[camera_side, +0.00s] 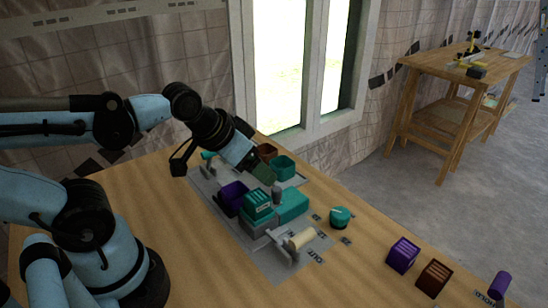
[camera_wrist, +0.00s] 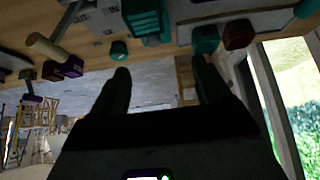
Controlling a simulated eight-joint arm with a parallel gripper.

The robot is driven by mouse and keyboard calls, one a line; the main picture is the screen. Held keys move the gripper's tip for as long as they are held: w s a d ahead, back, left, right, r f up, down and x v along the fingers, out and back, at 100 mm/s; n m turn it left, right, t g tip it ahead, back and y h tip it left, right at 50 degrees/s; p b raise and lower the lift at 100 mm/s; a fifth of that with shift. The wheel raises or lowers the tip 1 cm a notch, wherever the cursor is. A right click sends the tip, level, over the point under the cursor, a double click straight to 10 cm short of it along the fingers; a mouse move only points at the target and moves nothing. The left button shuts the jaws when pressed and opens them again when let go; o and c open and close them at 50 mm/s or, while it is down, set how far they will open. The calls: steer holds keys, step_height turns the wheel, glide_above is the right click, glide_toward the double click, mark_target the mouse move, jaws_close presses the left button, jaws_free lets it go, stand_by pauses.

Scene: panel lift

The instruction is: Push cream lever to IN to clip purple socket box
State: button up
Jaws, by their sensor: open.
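The cream lever (camera_side: 302,238) sits in a grey bracket at the front right of the grey plate, near a label that appears to read OUT. It also shows at upper left in the wrist view (camera_wrist: 47,47). A purple box (camera_side: 231,193) sits on the plate, partly hidden behind a teal block (camera_side: 258,205). Another purple box (camera_side: 403,254) with a ridged top stands off the plate at right. I cannot tell which is the socket box. My gripper (camera_wrist: 160,68) is open and empty, above the plate's rear, away from the lever.
A teal knob (camera_side: 340,216) stands right of the plate. A brown-red box (camera_side: 433,277) and a purple cylinder (camera_side: 500,284) stand at the front right. A teal box (camera_side: 286,167) and a brown box (camera_side: 267,151) are at the back, near my gripper. The window wall borders the table's rear.

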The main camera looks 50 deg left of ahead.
steer(key=shift+w+d+r+m, duration=0.15)
steer(key=shift+d+m, duration=0.2)
steer(key=shift+m, duration=0.05)
steer(key=d+r+m+g, duration=0.2)
steer(key=d+m+g, duration=0.1)
steer(key=d+m, duration=0.35)
steer(key=m+g, duration=0.4)
steer(key=m, duration=0.7)
glide_above(301, 233)
steer(key=shift+d+r+n, duration=0.1)
steer(key=shift+r+n, duration=0.15)
steer(key=shift+r, duration=0.15)
steer(key=shift+f, duration=5.95)
